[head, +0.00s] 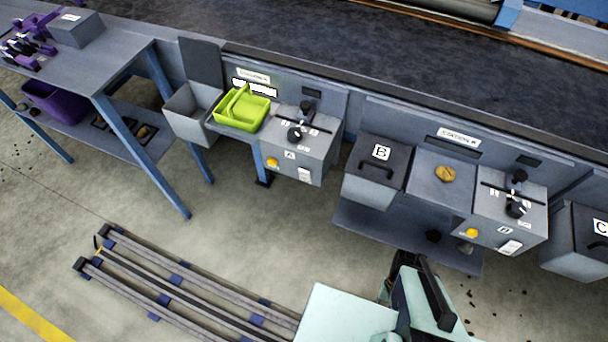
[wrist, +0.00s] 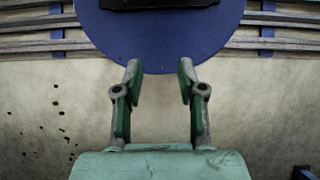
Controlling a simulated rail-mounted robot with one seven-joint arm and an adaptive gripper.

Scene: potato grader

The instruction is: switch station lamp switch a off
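The station A control box (head: 290,155), grey with an "A" label, stands left of centre in the head view. On its front are a yellow round button (head: 272,162) and a small white switch plate (head: 305,174); its on or off position is too small to read. A black lever knob (head: 295,133) sits on its top. A pale bar (head: 255,89) under the station A sign looks lit. My gripper (wrist: 159,82) is open and empty in the wrist view, pointing over the floor and rails, away from the box. The wrist view does not show the switch.
A bright green tray (head: 238,125) sits left of the A box. Station B's box (head: 510,230) has a similar yellow button and white plate. A lidded B bin (head: 376,175) stands between them. Floor rails (head: 180,285) cross the foreground; floor before station A is free.

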